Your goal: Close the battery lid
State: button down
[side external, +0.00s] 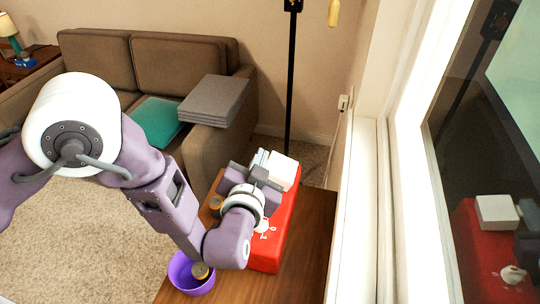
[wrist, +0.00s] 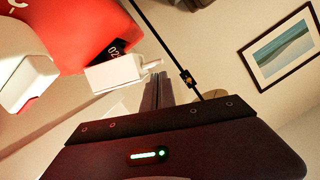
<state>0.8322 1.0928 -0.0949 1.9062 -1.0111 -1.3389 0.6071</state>
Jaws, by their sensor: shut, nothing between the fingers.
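A white box-shaped device (side external: 283,170) stands at the far end of a red box (side external: 284,222) on the wooden table. In the wrist view, a white block (wrist: 115,73) with a small tab lies beside the red surface (wrist: 75,35); another white piece (wrist: 25,75) is at the left edge. I cannot tell which is the battery lid. My gripper (side external: 262,160) is shut and empty, close to the device's left side. In the wrist view, its fingers (wrist: 158,88) are just right of the tabbed block; contact is unclear. My wrist hides part of the red box.
A purple bowl (side external: 190,278) stands at the table's front left, with an orange-and-dark cylinder (side external: 200,270) at it. Another cylinder (side external: 215,203) is left of the red box. A window sill (side external: 350,220) borders the right side; a dark pole (side external: 291,80) stands behind.

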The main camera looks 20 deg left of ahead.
jog(key=a+f+n+h, duration=0.1)
jog(key=a+f+n, duration=0.1)
jog(key=shift+a+f+n, duration=0.1)
jog(key=shift+f+n, duration=0.1)
jog(key=shift+n, duration=0.2)
jog(key=shift+a+f, duration=0.25)
jog(key=shift+f, duration=0.25)
jog(key=shift+f, duration=0.1)
